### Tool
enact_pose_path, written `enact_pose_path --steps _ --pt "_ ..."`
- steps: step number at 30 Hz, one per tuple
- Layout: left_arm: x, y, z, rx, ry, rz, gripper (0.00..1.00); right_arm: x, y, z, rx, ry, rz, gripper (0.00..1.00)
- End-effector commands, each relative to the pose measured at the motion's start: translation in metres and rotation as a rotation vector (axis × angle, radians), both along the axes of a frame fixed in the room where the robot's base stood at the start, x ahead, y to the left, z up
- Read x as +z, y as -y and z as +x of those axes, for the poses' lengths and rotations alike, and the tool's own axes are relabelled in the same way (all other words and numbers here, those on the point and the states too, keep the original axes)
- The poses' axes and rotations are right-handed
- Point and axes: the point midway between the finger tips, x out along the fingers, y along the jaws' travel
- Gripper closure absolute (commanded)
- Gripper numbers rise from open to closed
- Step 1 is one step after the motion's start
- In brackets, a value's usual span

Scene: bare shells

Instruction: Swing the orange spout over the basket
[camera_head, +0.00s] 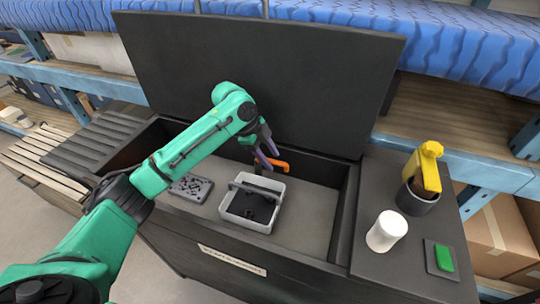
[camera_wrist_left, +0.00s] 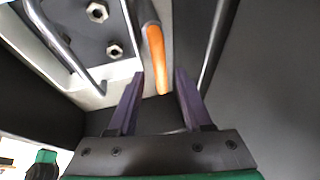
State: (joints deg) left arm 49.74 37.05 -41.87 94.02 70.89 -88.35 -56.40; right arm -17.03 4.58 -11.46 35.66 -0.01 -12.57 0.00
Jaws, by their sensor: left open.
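The orange spout (camera_head: 279,165) is in the sink-like well, just behind the far rim of the basket. In the left wrist view the spout (camera_wrist_left: 156,52) runs lengthwise beside the basket rim, its near end by the gap between my fingertips. The pale grey basket (camera_head: 233,220) has a dark handle and a dark piece inside; the basket (camera_wrist_left: 110,75) fills the upper left of the wrist view, with hex nuts on a dark surface. My left gripper (camera_head: 266,155) is open, its purple fingers (camera_wrist_left: 160,75) close to the spout; contact cannot be told. My right gripper is not in view.
A raised black lid (camera_head: 260,75) stands behind the well. A perforated grey plate (camera_head: 191,187) lies left of the basket. On the right ledge are a white cup (camera_head: 386,231), a yellow bottle in a dark pot (camera_head: 415,202) and a green block (camera_head: 444,258). The well's right floor is clear.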

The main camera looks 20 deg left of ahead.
Motion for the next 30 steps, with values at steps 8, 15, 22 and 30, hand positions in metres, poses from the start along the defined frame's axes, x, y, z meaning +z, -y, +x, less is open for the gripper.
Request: enact_pose_path --steps 8,15,22,30 --pt "0.0006 -0.0002 0.0 0.0 0.0 0.0 1.0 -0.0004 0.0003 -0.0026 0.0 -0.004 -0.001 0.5" --pt "0.0009 -0.0004 0.0 0.0 0.001 0.0 1.0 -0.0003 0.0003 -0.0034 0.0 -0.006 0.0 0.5" --pt "0.0013 -0.0004 0.0002 0.0 0.001 0.0 1.0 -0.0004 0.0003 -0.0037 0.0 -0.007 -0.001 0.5" --pt "0.0015 -0.0005 0.0003 0.001 0.002 0.0 1.0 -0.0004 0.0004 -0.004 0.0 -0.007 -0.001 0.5"
